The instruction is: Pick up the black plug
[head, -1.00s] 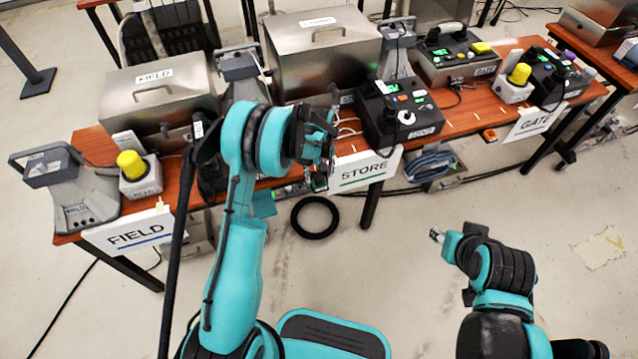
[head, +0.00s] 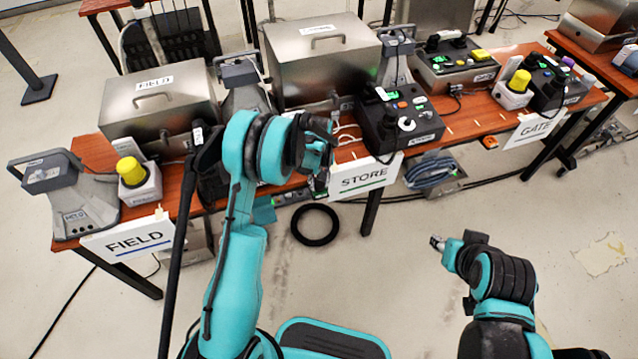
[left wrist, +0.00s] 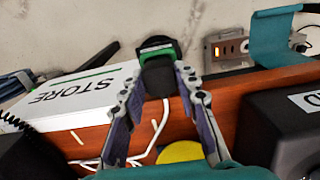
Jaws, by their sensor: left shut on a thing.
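The black plug (left wrist: 158,76) has a green-edged face and sits between the fingertips of my left gripper (left wrist: 158,88) in the left wrist view. The fingers are shut on it, and a white cable runs down from it. In the head view my left gripper (head: 322,160) is at the front edge of the table, just left of the STORE sign (head: 363,180). The plug is small and dark below the fingers there. My right gripper (head: 437,243) is over open floor at the right, too small to read its fingers.
The wooden table (head: 455,118) carries metal boxes, a black control box (head: 398,125) and a FIELD sign (head: 127,236) on its front. White cable (left wrist: 150,150) lies by the fingers. A black ring (head: 315,225) lies on the floor. Floor in front is mostly clear.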

